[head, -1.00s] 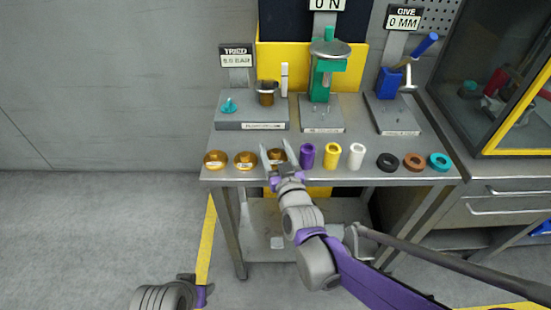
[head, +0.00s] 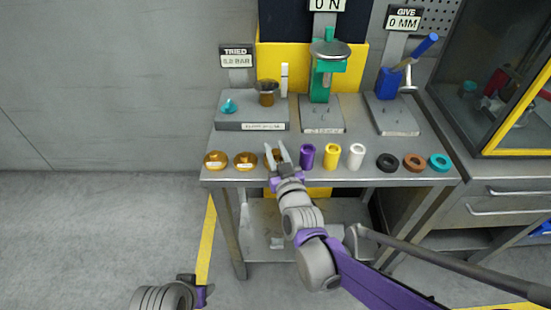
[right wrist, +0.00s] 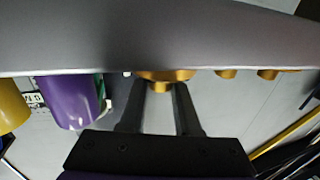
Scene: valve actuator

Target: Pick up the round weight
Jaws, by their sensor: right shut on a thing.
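Three brass round weights stand in a row at the table's front left: one at the far left (head: 215,160), one beside it (head: 245,161), and a third mostly hidden between my right fingers. My right gripper (head: 278,153) is shut on this third round weight, which also shows in the right wrist view (right wrist: 161,76) between the two finger ends. It appears still at table height; I cannot tell whether it touches the table. Part of my left gripper (head: 201,291) shows low at the left, far from the table; its fingers are not clear.
Right of the gripper stand purple (head: 307,156), yellow (head: 332,155) and white (head: 356,156) cylinders, then black (head: 387,162), brown (head: 414,162) and teal (head: 438,162) rings. Behind are a grey block with a brown cup (head: 267,94), a green press (head: 326,75) and a blue-handled fixture (head: 390,85).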

